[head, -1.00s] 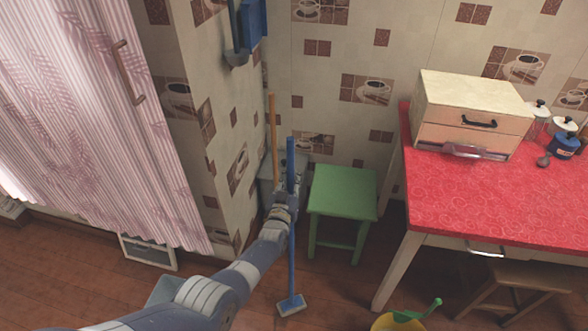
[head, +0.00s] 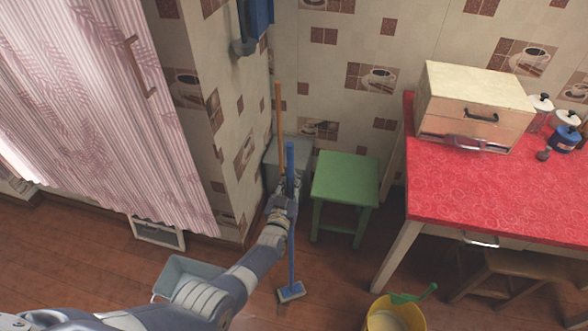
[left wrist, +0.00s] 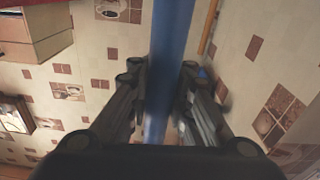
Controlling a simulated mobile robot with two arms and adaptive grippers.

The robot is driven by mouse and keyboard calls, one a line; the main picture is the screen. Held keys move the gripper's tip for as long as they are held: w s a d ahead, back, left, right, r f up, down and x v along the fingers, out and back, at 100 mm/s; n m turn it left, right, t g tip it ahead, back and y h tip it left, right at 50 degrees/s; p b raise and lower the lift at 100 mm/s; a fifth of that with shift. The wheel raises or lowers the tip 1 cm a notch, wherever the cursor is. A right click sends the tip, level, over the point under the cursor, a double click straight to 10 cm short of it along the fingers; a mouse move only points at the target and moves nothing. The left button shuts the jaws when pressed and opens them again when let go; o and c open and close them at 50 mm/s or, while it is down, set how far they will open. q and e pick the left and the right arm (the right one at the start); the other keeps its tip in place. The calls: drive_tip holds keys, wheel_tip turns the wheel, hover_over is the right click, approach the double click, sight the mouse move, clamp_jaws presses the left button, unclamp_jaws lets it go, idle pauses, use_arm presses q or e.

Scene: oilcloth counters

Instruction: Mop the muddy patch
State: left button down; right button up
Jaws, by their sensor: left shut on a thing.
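A mop with a blue handle (head: 291,240) and a flat blue-and-white head (head: 291,291) stands nearly upright, its head low at the floor. My left gripper (head: 287,192) is shut around the upper part of the handle. In the left wrist view the blue handle (left wrist: 170,55) runs between the fingers of the left gripper (left wrist: 160,105). I cannot make out a muddy patch on the visible floor. My right gripper is not in view.
A green stool (head: 345,178) stands right of the mop, and a grey bin (head: 285,150) with a wooden stick (head: 279,115) behind it.

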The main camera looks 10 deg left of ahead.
sight(290, 186)
use_arm(q)
drive_tip(key=shift+s, duration=0.35)
drive_tip(key=shift+r, duration=0.1)
drive_tip(key=shift+s+p, duration=0.55)
drive_tip(key=shift+p, duration=0.05)
drive_tip(key=shift+s+p, duration=0.9)
drive_tip(key=shift+s, duration=0.9)
